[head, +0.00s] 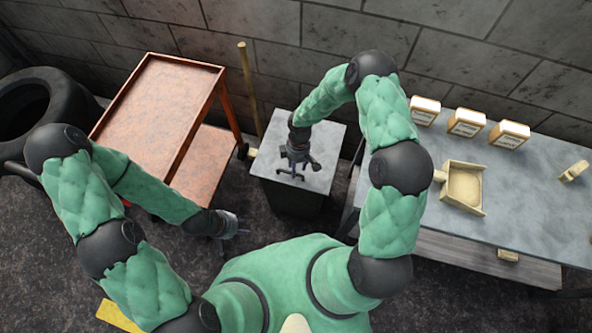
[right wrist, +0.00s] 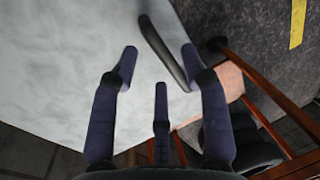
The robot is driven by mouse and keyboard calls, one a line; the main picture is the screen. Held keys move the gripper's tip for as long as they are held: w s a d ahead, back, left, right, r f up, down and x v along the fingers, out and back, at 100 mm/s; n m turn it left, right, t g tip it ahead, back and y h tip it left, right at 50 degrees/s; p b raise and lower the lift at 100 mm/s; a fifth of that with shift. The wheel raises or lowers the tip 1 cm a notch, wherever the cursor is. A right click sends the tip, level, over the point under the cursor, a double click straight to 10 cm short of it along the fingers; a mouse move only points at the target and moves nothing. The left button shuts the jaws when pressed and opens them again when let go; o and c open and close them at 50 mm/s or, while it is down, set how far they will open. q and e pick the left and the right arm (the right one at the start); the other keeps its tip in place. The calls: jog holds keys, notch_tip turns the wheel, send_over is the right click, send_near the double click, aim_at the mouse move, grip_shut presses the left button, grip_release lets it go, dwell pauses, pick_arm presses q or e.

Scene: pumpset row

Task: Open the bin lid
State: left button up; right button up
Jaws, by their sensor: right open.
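The bin (head: 300,200) is a dark box with a flat pale grey lid (head: 326,134), standing between the orange cart and the workbench. The lid looks shut. My right gripper (head: 292,174) is over the lid, pointing down. In the right wrist view its fingers (right wrist: 159,54) are spread and empty over the lid (right wrist: 60,70). A dark bar-like handle (right wrist: 162,48) at the lid's edge lies between the two outer fingertips, closer to the right one; I cannot tell whether they touch. My left gripper (head: 243,232) hangs low left of the bin, its fingers too small to read.
An orange cart (head: 160,95) stands left of the bin, and a tyre (head: 45,98) lies beyond it. A workbench (head: 535,205) at right holds several labelled boxes (head: 467,123) and a beige tray (head: 464,187). A wooden pole (head: 248,85) leans behind the bin.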

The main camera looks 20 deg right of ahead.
jog(key=shift+s+a+f, duration=0.1)
jog(key=shift+f, duration=0.7)
grip_shut()
